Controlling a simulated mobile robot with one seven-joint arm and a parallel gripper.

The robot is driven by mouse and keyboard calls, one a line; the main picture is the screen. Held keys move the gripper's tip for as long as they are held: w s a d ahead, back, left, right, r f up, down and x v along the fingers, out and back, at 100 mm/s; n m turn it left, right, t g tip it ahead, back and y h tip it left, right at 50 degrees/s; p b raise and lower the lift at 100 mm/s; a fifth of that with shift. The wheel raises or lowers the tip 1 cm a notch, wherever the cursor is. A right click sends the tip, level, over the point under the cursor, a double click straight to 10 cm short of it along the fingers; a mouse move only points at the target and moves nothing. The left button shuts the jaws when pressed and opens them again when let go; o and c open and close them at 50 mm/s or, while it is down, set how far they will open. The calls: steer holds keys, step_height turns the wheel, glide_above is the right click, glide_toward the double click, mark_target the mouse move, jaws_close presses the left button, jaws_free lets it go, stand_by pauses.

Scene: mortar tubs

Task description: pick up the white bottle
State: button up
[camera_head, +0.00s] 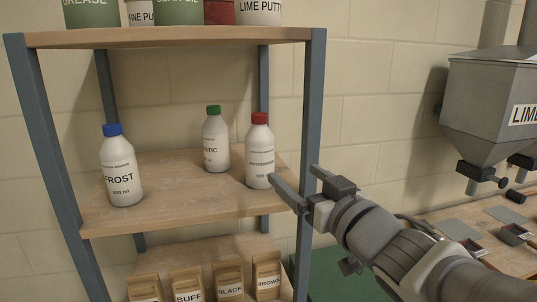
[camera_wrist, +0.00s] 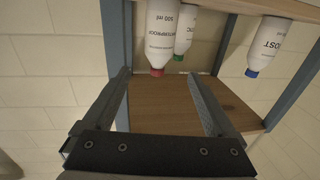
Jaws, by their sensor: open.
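Three white bottles stand upright on the middle wooden shelf: a blue-capped one marked FROST (camera_head: 121,170) at the left, a green-capped one (camera_head: 216,145) farther back, and a red-capped one (camera_head: 260,155) at the right. My gripper (camera_head: 295,175) is open and empty at the right of the shelf. One finger is close to the red-capped bottle's lower right side; I cannot tell whether they touch. In the wrist view the bottles appear upside down. The red-capped bottle (camera_wrist: 167,35) lies ahead between the open fingers, with the green-capped bottle (camera_wrist: 184,32) partly overlapped and the blue-capped one (camera_wrist: 267,45) farther right.
A blue-grey post (camera_head: 312,130) rises at the shelf's right front, close to my gripper. The upper shelf (camera_head: 170,37) holds several tubs. Paper bags (camera_head: 229,281) stand below. A grey hopper (camera_head: 490,100) hangs at the right. The shelf between the blue- and red-capped bottles is clear in front.

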mark_target(266, 149)
steer(key=x, duration=1)
steer(key=shift+w+a+p, duration=0.2)
steer(key=shift+w+p, duration=0.15)
steer(key=shift+p+x, duration=0.7)
steer(key=shift+x, duration=2.05)
jaws_close()
steer(key=shift+r, duration=0.1)
